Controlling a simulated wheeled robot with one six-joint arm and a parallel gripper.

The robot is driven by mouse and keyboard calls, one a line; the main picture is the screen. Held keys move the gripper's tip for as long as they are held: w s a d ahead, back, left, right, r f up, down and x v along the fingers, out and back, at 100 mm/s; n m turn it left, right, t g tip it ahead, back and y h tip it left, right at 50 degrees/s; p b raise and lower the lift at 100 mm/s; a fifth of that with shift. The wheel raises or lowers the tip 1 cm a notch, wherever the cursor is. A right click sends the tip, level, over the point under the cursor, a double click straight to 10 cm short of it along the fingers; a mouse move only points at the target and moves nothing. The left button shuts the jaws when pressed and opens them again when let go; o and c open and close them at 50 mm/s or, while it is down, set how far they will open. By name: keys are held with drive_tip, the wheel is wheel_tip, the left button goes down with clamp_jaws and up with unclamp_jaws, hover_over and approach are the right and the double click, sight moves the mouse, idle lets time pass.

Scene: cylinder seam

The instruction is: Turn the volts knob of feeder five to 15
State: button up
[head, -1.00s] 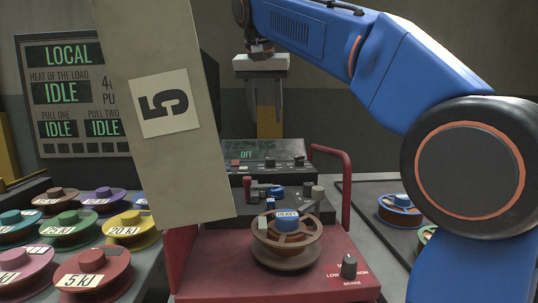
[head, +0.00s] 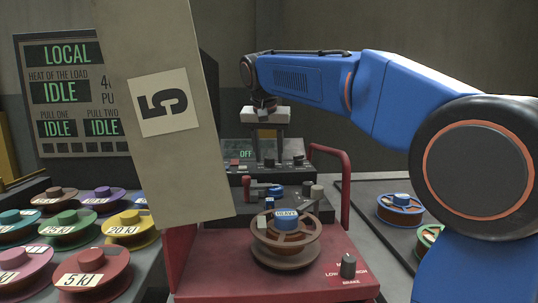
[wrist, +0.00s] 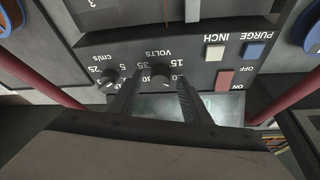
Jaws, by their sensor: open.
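The volts knob (wrist: 161,76) is a small dark knob on the feeder's dark control panel, shown upside down in the wrist view. Its scale is partly readable, with 15 and 35 beside it; its pointer is too small to read. My gripper (wrist: 160,80) is open, one finger on each side of the knob, with gaps between. Whether the fingertips reach down to the knob's height I cannot tell. In the head view my gripper (head: 267,153) points down over the panel (head: 250,178), just above the knob. A tilted board with a 5 label (head: 164,102) stands in front at left.
Next to the volts knob is a cm/s knob (wrist: 108,77). On its other side are a red switch (wrist: 224,80) and INCH and PURGE buttons (wrist: 214,52). Red handle rails (head: 345,185) flank the panel. A spool (head: 286,240) sits on the red cart in front.

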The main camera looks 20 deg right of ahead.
drive_tip(key=c, duration=1)
drive_tip(key=shift+c, duration=0.2)
drive_tip(key=shift+n, duration=0.3)
drive_tip(key=n, duration=0.1)
drive_tip(key=n+y, duration=0.1)
drive_tip(key=n, duration=0.1)
drive_tip(key=n+y, duration=0.1)
drive_tip(key=n, duration=0.1)
drive_tip(key=shift+d, duration=0.3)
drive_tip(key=n+y, duration=0.2)
drive_tip(key=n, duration=0.4)
drive_tip(key=shift+w+d, duration=0.1)
drive_tip(key=shift+n+y, duration=0.3)
drive_tip(key=o, duration=1)
